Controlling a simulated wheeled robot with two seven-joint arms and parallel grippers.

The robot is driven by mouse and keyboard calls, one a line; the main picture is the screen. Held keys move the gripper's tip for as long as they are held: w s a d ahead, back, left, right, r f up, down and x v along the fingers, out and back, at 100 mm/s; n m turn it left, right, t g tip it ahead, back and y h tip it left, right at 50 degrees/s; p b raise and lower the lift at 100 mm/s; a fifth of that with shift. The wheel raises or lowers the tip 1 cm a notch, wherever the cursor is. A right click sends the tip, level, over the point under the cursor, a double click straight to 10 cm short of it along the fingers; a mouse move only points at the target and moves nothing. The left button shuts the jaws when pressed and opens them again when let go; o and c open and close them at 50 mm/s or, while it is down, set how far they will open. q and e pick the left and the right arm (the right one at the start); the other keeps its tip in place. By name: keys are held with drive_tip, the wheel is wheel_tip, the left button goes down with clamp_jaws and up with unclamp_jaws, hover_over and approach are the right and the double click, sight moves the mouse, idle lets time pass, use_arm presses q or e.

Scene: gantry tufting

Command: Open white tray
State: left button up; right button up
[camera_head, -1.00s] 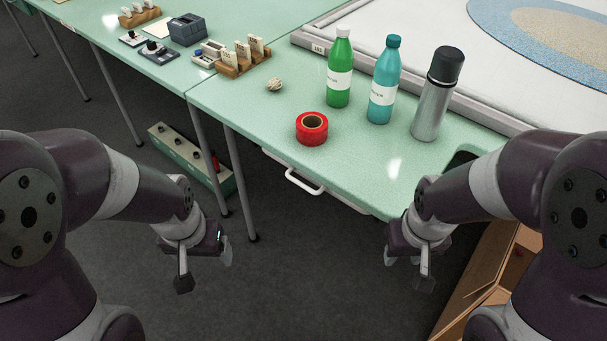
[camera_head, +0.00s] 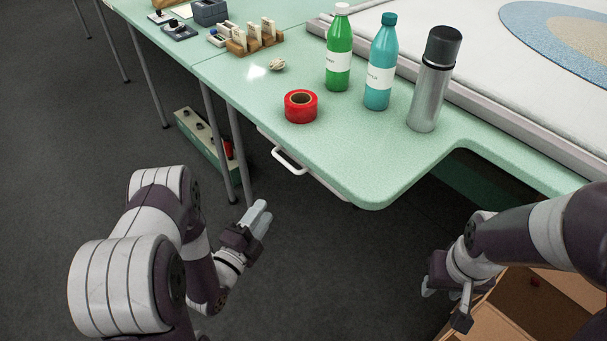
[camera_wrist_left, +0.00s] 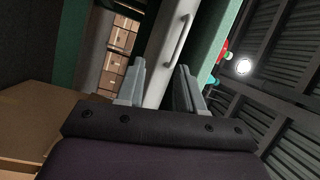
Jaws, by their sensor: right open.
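The white tray sits under the green tabletop like a drawer. In the head view its white handle (camera_head: 288,161) and a strip of its front show below the table edge; the rest is hidden. The left wrist view shows its pale front (camera_wrist_left: 166,60) with the bar handle (camera_wrist_left: 179,37), beyond the fingertips. My left gripper (camera_head: 261,217) is open and empty, below and left of the handle, apart from it. Its two fingers (camera_wrist_left: 160,78) stand apart in the wrist view. My right gripper (camera_head: 446,296) is open, low at the right, away from the tray.
On the green table (camera_head: 375,165) stand a red tape roll (camera_head: 300,106), a green bottle (camera_head: 339,55), a teal bottle (camera_head: 380,65) and a steel flask (camera_head: 432,85). An open cardboard box (camera_head: 500,325) is at lower right.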

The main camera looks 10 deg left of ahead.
use_arm(q)
drive_tip(key=w+d+r+m+t+b, duration=0.1)
drive_tip(key=w+r, duration=0.3)
drive_tip(key=w, duration=0.8)
drive_tip(key=shift+d+r+m+t, duration=0.15)
drive_tip(key=shift+d+m+t, duration=0.15)
drive_tip(key=shift+d, duration=0.45)
clamp_jaws()
